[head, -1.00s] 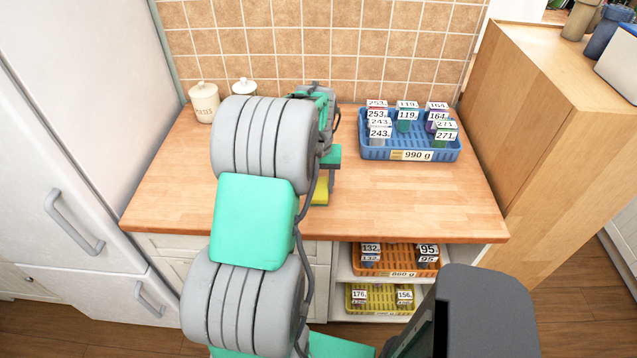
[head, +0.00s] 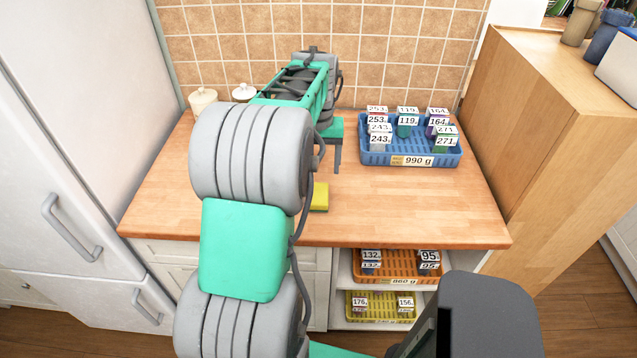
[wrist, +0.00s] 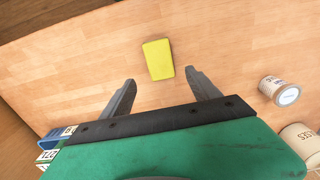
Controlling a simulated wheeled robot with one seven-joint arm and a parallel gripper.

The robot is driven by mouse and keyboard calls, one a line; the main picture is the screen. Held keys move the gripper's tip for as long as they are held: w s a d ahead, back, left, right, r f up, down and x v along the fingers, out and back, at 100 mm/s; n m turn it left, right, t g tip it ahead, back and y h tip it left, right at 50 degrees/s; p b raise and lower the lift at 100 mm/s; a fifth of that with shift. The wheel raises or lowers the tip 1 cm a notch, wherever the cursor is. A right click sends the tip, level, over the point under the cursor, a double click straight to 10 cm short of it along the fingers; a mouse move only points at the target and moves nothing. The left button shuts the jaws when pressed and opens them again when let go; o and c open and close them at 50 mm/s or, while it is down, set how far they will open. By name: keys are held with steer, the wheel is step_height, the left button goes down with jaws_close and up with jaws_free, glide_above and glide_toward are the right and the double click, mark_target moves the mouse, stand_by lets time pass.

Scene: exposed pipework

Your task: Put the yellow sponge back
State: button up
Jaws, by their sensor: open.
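The yellow sponge (head: 320,197) lies flat on the wooden counter, partly hidden behind my arm in the head view. In the wrist view the sponge (wrist: 158,60) shows whole, beyond and between my two fingertips, with nothing touching it. My gripper (wrist: 161,88) is open and empty. In the head view my gripper (head: 337,155) is above the counter, farther back than the sponge and left of the blue basket; one finger shows pointing down.
A blue basket (head: 410,159) of labelled containers, tagged 990 g, stands at the counter's back right. White canisters (head: 202,98) stand at the back left. An orange basket (head: 397,278) and a yellow basket (head: 380,319) sit on shelves below. The counter's front right (head: 420,210) is clear.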

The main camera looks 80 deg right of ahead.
steer(key=w+a+r+n+t+h, duration=0.1)
steer(key=w+a+r+n, duration=0.2)
steer(key=w+a, duration=0.7)
steer(key=w+a+r+n, duration=0.2)
steer(key=w+a+n, duration=0.2)
steer(key=w+a, duration=0.6)
steer(key=w+a+f+n+t, duration=0.1)
steer(key=a+n, duration=0.2)
steer(key=a, duration=0.6)
steer(key=w+a+f+n+t, duration=0.1)
steer(key=a+n, duration=0.1)
steer(key=a, duration=0.8)
steer(key=w+a+f+n+y, duration=0.1)
steer(key=w+a+n, duration=0.1)
steer(key=a, duration=0.7)
steer(key=shift+a+f+n+t, duration=0.2)
steer(key=shift+n+t, duration=0.2)
steer(key=shift+n, duration=0.4)
steer(key=shift+w+d, duration=0.1)
